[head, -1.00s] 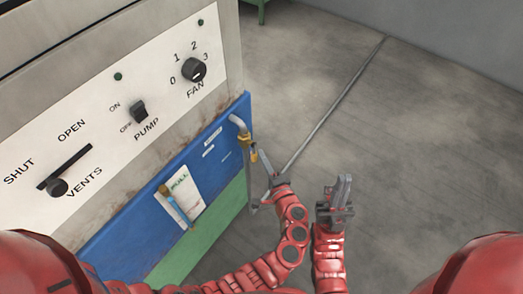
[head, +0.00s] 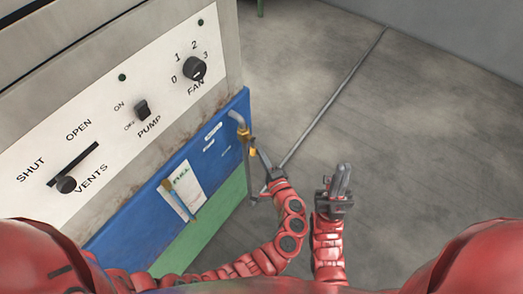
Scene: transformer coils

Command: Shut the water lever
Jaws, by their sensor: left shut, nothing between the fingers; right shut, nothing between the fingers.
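A grey pipe (head: 236,117) with a brass valve body (head: 244,135) comes out at the right end of the blue panel. A small yellow piece (head: 252,153), which looks like the water lever's handle, sits just below the valve. It is too small to tell its exact angle. My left gripper (head: 264,158) is shut and empty, with its tips close to the right of the yellow piece. I cannot tell whether they touch. My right gripper (head: 344,168) is shut and empty, over the floor further right.
A white control panel (head: 106,135) carries a vents slider (head: 66,185), a pump switch (head: 142,109) and a fan knob (head: 195,68). The floor (head: 420,150) to the right is clear apart from a thin line.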

